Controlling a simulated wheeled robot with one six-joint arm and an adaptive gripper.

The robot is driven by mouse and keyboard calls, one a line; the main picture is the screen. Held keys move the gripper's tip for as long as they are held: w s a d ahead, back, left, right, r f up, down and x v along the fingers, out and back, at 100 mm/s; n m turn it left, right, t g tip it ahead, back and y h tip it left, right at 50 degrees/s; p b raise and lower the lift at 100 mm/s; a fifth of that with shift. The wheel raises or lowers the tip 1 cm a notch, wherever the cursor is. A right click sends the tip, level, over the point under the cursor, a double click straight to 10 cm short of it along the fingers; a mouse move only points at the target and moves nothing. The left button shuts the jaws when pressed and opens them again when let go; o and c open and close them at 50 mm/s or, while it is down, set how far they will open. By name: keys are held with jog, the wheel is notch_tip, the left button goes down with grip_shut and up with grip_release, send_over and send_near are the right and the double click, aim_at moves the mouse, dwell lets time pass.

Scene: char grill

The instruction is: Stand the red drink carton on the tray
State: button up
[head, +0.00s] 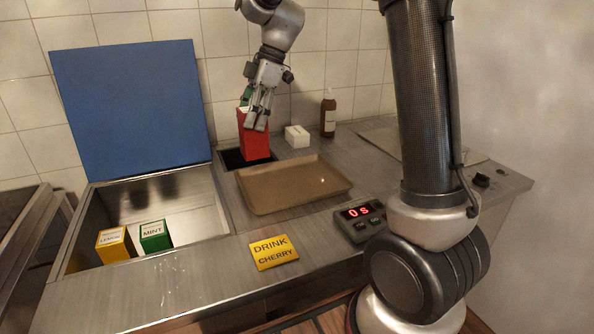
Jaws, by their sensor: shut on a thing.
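The red drink carton (254,147) stands upright behind the tray, over a dark recessed patch in the counter. My gripper (258,120) points down from above and is shut on the upper part of the carton, hiding some of its face. I cannot tell whether the carton's base touches the dark patch. The brown tray (290,190) lies flat on the counter in front and to the right of the carton, and it is empty.
An open bin (190,188) with a raised blue lid (130,105) holds a yellow carton (113,244) and a green carton (155,236). A white block (297,136) and brown bottle (328,113) stand behind the tray. A yellow "DRINK CHERRY" sign (273,252) and timer (360,218) are in front.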

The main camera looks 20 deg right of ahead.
aim_at(255, 148)
notch_tip(255, 148, down, 5)
jog(key=shift+d+r, duration=0.1)
jog(key=shift+d, duration=0.05)
jog(key=shift+f, duration=2.1)
jog(key=o, duration=1.2)
jog(key=shift+f, duration=0.15)
jog(key=shift+o, duration=0.2)
